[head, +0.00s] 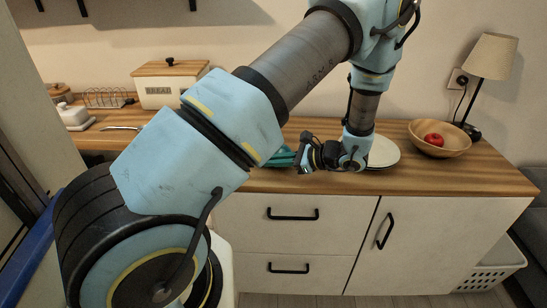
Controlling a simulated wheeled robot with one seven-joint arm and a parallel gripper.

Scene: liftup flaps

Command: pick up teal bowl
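The teal bowl (284,157) sits on the wooden countertop near the middle of the head view. Only part of it shows, because my arm hides its left side. My gripper (303,153) is low over the counter, close to the right side of the bowl and pointing left. I cannot tell whether the gripper touches the bowl. My arm and the viewing angle hide whether the fingers are open or shut.
A white plate (384,153) lies right behind my wrist. A wooden bowl (453,139) with a red apple (434,140) and a lamp (488,62) stand further right. A bread box (172,90), wire rack (105,98) and white butter dish (75,116) stand left.

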